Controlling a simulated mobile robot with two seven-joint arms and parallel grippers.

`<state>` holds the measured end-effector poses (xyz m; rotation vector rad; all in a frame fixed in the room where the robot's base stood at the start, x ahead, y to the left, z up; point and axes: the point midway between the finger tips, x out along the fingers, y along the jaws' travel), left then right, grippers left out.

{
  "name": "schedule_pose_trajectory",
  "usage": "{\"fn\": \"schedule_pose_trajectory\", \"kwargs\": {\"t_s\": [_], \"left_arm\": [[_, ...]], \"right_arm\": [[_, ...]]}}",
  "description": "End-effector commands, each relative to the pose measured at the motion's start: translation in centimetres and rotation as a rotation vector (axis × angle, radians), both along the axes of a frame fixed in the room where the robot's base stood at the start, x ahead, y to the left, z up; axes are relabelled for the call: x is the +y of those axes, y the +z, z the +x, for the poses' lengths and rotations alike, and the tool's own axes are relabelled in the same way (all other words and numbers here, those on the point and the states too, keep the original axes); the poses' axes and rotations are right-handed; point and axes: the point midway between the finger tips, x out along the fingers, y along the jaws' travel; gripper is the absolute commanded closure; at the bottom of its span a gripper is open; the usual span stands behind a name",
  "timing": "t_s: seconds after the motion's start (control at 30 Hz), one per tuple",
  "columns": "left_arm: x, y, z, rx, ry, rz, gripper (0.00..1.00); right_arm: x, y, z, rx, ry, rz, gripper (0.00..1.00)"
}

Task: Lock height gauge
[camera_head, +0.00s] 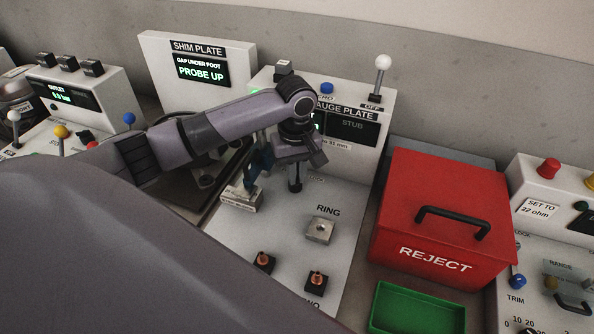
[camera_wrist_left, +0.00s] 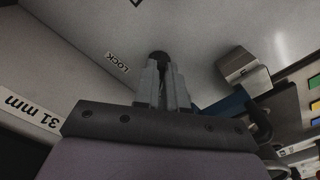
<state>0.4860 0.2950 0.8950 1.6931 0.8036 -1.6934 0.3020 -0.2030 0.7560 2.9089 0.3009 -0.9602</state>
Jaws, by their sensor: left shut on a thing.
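The gauge plate station has a white panel (camera_head: 270,240) and a dark display, partly covered by my arm. My left gripper (camera_head: 296,172) points down at the panel beside the LOCK label (camera_head: 316,180). In the left wrist view, its fingers (camera_wrist_left: 163,85) are shut on a dark lock knob (camera_wrist_left: 158,57), which shows just past the fingertips next to the LOCK label (camera_wrist_left: 117,63). The height gauge's blue part (camera_head: 261,160) stands left of the gripper, above a pale metal block (camera_head: 241,197). My right gripper is not in view.
A metal ring block (camera_head: 320,230) sits below the RING label. Two dark fixtures with copper-coloured parts (camera_head: 263,262) are nearer. A red REJECT box (camera_head: 440,215) and a green tray (camera_head: 417,308) stand right. The shim plate display (camera_head: 201,70) reads PROBE UP.

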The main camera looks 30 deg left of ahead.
Motion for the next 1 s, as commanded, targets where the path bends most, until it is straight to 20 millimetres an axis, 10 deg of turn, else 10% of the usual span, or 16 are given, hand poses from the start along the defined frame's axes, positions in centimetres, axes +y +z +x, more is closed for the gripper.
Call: {"fn": "schedule_pose_trajectory", "kwargs": {"t_s": [1.0], "left_arm": [[0.68,0.07,-0.3,0.0,-0.965,-0.002,1.0]], "right_arm": [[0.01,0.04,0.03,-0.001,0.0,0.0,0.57]]}}
